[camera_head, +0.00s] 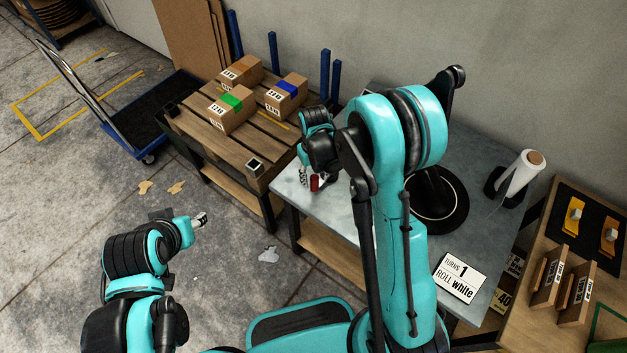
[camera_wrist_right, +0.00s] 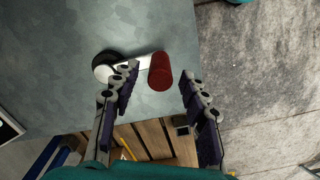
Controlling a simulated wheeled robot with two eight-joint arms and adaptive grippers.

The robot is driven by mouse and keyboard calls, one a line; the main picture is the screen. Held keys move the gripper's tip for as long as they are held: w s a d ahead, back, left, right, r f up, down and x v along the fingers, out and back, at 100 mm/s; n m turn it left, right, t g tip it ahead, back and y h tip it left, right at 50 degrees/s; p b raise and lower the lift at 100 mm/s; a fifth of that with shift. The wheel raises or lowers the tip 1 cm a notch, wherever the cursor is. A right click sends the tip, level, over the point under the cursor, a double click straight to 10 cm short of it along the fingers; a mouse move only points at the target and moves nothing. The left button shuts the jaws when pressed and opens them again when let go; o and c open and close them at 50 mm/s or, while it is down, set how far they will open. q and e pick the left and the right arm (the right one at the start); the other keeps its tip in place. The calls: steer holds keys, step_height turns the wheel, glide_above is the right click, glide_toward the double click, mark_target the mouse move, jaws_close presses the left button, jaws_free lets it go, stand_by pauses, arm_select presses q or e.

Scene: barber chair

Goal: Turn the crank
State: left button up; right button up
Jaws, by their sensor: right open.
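The crank has a red handle (camera_wrist_right: 160,72) on a light metal arm (camera_wrist_right: 143,61) that runs from a dark round hub (camera_wrist_right: 106,65), seen in the right wrist view. In the head view the red handle (camera_head: 316,184) shows at the left part of the grey table (camera_head: 290,180), partly hidden by my right gripper. My right gripper (camera_head: 308,182) is open; in the right wrist view its fingers (camera_wrist_right: 160,88) stand to either side of the handle, with gaps visible. My left gripper (camera_head: 201,220) is away over the floor at the left, its opening too small to judge.
A sign (camera_head: 460,278) on the table reads "TURNS 1 ROLL white". A black round base (camera_head: 437,220) and a white roll (camera_head: 524,174) are on the table. Boxes (camera_head: 232,107) lie on a wooden pallet (camera_head: 198,123) behind left. A side table (camera_head: 530,288) stands right.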

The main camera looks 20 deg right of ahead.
steer(key=shift+f, duration=0.85)
jaws_close()
